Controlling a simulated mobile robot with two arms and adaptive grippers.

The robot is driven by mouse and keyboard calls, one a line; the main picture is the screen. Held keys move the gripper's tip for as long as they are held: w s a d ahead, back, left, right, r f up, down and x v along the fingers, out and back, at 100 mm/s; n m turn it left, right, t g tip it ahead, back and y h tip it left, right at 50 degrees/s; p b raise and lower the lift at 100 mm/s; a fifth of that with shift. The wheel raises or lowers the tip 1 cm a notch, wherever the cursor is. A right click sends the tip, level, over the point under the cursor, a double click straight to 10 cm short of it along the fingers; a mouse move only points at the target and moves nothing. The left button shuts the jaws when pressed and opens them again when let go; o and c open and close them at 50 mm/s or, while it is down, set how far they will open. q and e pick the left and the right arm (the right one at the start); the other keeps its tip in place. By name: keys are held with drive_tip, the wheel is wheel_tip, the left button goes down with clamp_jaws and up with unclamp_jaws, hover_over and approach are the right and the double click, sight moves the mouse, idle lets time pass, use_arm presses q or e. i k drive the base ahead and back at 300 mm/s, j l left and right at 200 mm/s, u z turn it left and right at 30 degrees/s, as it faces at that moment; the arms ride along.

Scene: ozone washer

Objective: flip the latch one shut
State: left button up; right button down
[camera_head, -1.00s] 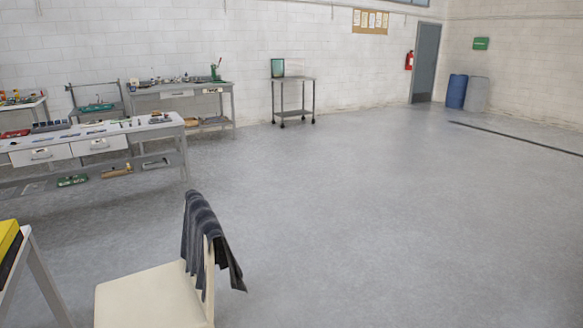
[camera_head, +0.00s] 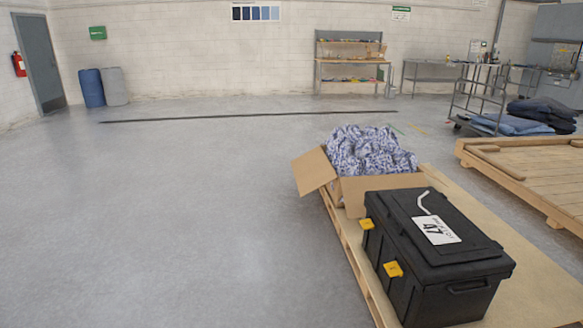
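A black lidded case (camera_head: 440,262) with a white label marked 47 sits on a wooden pallet at the lower right of the head view. Two yellow latches show on its left-facing side: a farther one (camera_head: 367,223) and a nearer one (camera_head: 393,269). Both seem to stick outward from the case, but I cannot tell surely how each is set. The lid is down. Neither of my grippers is in view.
An open cardboard box (camera_head: 352,192) of blue-white cloth stands behind the case on the pallet (camera_head: 535,297). Another wooden platform (camera_head: 535,168) and a cart (camera_head: 478,105) are to the right. The floor (camera_head: 200,220) at left is clear.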

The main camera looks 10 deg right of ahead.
sight(366, 223)
drive_tip(key=i+j+z, duration=0.1)
drive_tip(key=i+z, duration=0.3)
drive_tip(key=i+j+z, duration=0.2)
drive_tip(key=z, duration=0.15)
drive_tip(key=i+j+z, duration=0.25)
drive_tip(key=z, duration=0.15)
drive_tip(key=u, duration=0.35)
drive_tip(key=i, duration=2)
